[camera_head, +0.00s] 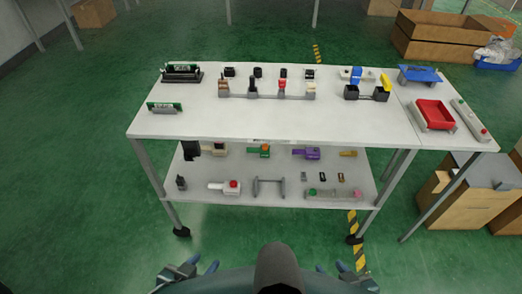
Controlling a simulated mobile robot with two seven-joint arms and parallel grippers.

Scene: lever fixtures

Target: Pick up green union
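A small green fitting with an orange part (258,151) lies on the lower shelf of the white table, left of the purple fitting. It looks like the green union, but it is small and partly shaded by the tabletop. My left gripper (203,264) is at the bottom edge of the view, left of centre, with its fingertips apart and nothing between them. My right gripper (331,267) is at the bottom edge, right of centre, also with fingertips apart and empty. Both are in front of the table, well away from the fitting.
The lower shelf (210,201) also holds a purple fitting (306,153), a red-knobbed white part (226,187) and a grey bracket (268,187). The tabletop (225,125) overhangs it and carries several lever fixtures. Cardboard boxes (462,200) stand at right.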

